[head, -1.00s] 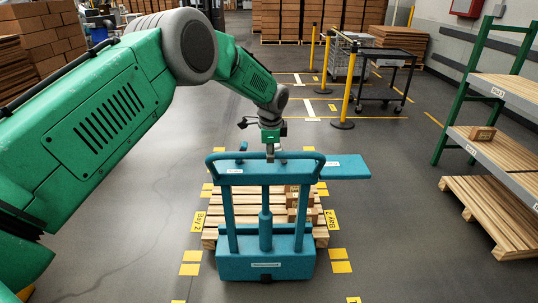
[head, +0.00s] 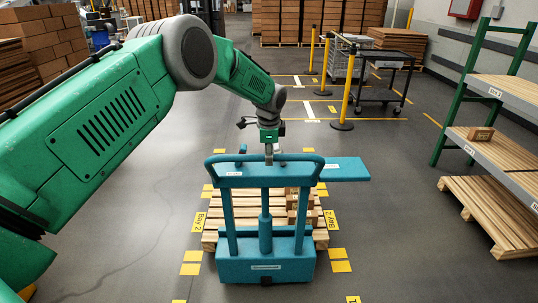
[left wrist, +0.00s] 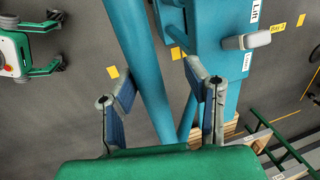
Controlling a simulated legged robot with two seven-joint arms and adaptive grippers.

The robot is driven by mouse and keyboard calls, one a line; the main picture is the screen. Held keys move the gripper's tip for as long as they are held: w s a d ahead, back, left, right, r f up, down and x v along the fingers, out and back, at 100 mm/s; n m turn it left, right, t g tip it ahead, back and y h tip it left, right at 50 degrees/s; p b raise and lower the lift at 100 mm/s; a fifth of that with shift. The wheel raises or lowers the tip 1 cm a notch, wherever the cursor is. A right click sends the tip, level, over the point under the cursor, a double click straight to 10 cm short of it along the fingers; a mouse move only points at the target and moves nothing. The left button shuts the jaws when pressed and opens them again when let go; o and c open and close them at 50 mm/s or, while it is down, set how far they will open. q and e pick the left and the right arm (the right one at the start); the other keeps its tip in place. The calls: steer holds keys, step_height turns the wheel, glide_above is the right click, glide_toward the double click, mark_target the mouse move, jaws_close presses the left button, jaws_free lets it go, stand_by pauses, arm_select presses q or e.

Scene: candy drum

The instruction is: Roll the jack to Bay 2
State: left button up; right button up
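The teal jack (head: 265,271) stands upright in front of me, its upright handle frame facing me. Behind it a wooden pallet (head: 210,237) with several small cardboard boxes (head: 292,199) lies between the yellow Bay 2 labels (head: 199,222). The jack's body is at the pallet's near end; its forks are hidden. My left gripper (head: 269,157) is at the handle's top bar. In the left wrist view its fingers (left wrist: 160,100) are spread apart, with a teal tube (left wrist: 146,60) showing between them; I cannot tell whether they touch it. My right gripper is not in view.
A green rack (head: 468,103) with wooden shelves stands at the right, another pallet (head: 485,212) at its foot. Yellow posts (head: 347,90) and a dark cart (head: 385,75) stand further back. The grey floor left of the jack is clear.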

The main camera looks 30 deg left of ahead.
arm_select(q)
steer(key=shift+d+r, duration=0.1)
steer(key=shift+d, duration=0.05)
steer(key=shift+d+r, duration=0.1)
steer(key=shift+r, duration=0.25)
step_height(320, 180, up, 11)
steer(key=s, duration=0.2)
steer(key=shift+d+f, duration=0.15)
steer(key=shift+d, duration=0.15)
steer(key=shift+f, duration=0.1)
